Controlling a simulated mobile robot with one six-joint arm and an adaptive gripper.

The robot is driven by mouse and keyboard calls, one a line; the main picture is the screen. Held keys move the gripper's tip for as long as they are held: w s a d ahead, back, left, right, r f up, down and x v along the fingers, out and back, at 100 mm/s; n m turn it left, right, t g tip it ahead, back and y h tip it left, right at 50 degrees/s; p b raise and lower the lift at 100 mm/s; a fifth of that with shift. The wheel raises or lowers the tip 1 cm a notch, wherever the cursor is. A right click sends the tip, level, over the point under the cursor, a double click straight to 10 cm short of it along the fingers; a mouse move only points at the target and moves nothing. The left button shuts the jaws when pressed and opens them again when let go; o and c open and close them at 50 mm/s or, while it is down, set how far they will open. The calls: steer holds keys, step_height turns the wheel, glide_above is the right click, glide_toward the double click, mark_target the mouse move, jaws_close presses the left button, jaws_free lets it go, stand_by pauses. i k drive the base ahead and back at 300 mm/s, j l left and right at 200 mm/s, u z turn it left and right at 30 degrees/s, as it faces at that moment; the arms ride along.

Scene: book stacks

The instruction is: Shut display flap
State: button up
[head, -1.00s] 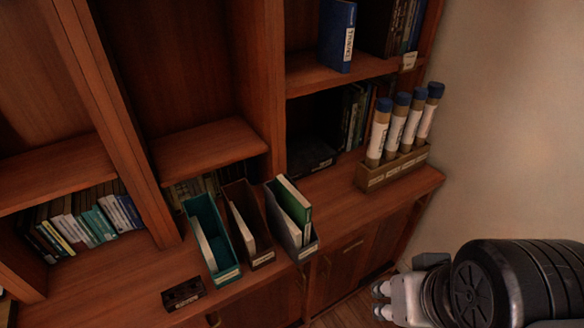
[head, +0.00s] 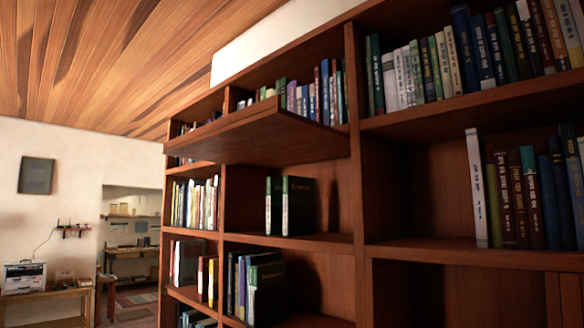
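The display flap (head: 262,135) is a wide brown wooden panel on the tall bookcase in the head view. It stands out from the shelf front, roughly level, so it is open. Below it is an open compartment with two dark green books (head: 290,205) standing on its shelf. Books show above and behind the flap's top edge. My gripper is not in this view.
The bookcase (head: 354,170) fills the right and middle, with rows of books on several shelves. At left are a pale wall with a dark square panel (head: 36,176), a doorway, and a small table (head: 45,297) bearing a white device. The floor in front is mostly out of view.

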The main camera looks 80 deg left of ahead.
mark_target(263, 129)
steer(key=k+j+u, duration=0.2)
steer(key=u, duration=0.2)
steer(key=k+j+u, duration=0.35)
steer(key=i+l, duration=0.1)
